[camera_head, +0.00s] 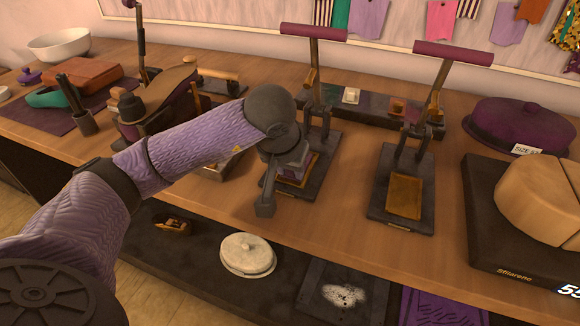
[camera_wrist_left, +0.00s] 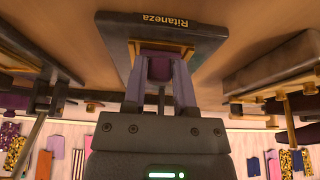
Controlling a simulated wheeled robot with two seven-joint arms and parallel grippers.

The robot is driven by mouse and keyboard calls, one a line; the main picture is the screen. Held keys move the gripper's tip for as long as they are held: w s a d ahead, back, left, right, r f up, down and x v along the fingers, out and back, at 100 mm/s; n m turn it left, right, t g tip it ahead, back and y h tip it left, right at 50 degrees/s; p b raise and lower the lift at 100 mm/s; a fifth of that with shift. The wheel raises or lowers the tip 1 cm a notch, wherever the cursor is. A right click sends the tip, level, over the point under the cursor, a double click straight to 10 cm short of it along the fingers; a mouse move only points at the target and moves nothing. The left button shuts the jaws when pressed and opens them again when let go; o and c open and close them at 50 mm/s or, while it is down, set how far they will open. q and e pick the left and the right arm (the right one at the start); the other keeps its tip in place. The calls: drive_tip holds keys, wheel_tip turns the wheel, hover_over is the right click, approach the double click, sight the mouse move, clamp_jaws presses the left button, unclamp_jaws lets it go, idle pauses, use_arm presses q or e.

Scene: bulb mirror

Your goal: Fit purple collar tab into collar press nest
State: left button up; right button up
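The left-hand press has a dark base (camera_head: 296,202) with a brass-edged nest (camera_head: 317,162) and a raised lever with a mauve handle (camera_head: 313,33). My left gripper (camera_head: 266,206) reaches down at this nest, one dark finger showing at the base's left side. A purple piece (camera_head: 293,178), probably the collar tab, shows at the nest, partly hidden by the gripper. In the left wrist view, the two fingers (camera_wrist_left: 163,70) stand apart over the press plate marked Ritaneza (camera_wrist_left: 170,20), with dark purple between them. Whether they touch the purple piece is unclear. My right gripper is out of view.
A second press (camera_head: 400,205) with a brass plate and raised lever stands to the right. A dark bar (camera_head: 370,108) with small blocks lies behind both. Bare wood lies between the presses.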

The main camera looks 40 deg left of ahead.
use_arm(q)
drive_tip(key=o, duration=0.3)
drive_tip(key=p+v, duration=0.4)
drive_tip(key=v, duration=0.8)
drive_tip(key=shift+r+p, duration=0.15)
drive_tip(key=shift+p, duration=0.25)
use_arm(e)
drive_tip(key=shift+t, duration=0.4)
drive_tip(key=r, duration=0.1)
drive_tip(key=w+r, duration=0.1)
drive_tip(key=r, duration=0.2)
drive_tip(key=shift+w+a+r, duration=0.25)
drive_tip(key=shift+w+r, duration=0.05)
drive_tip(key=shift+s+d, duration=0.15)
